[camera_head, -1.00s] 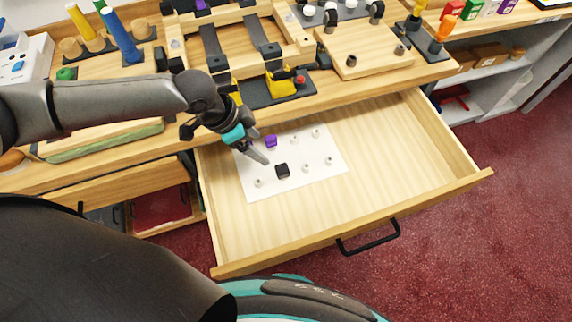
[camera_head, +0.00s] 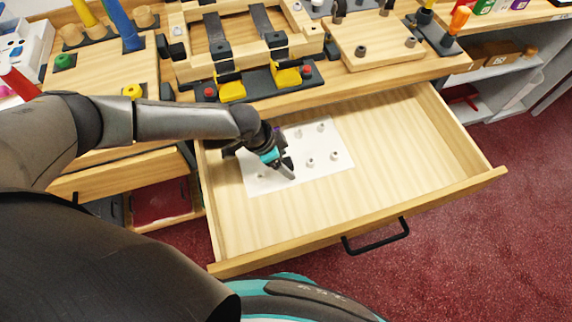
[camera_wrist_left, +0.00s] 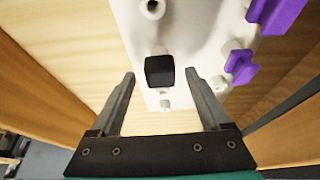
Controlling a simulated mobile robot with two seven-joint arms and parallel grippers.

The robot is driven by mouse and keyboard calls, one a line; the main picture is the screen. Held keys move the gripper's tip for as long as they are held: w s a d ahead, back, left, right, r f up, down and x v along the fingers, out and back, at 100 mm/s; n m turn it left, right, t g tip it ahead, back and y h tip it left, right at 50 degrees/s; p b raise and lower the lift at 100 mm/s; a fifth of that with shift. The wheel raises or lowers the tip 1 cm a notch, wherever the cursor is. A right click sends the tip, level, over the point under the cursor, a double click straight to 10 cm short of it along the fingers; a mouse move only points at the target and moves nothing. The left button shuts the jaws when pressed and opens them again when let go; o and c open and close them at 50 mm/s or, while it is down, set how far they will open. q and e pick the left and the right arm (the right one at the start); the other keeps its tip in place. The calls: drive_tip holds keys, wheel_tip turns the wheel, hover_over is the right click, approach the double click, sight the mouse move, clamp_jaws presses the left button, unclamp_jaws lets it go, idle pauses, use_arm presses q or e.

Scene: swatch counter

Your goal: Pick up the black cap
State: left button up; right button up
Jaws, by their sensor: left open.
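The black cap (camera_wrist_left: 160,70) is a small dark block on a white board with pegs (camera_wrist_left: 205,25) in the left wrist view. The board (camera_head: 338,158) lies in the open drawer in the head view, where my arm and gripper hide the cap. My left gripper (camera_head: 287,171) is over the board, its fingers pointing down. In the left wrist view its open fingers (camera_wrist_left: 160,80) show on either side of the cap, with gaps between. I cannot tell how far above the cap the fingertips are. My right gripper is in neither view.
Purple pieces (camera_wrist_left: 242,66) sit at the board's right edge in the left wrist view. Several light pegs stand on the board. The drawer's right part (camera_head: 410,150) is bare. The worktop above holds wooden fixtures and yellow clamps (camera_head: 287,76).

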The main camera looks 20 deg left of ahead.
use_arm(q)
drive_tip(key=shift+w+d+f, duration=0.15)
drive_tip(key=shift+f, duration=0.4)
clamp_jaws()
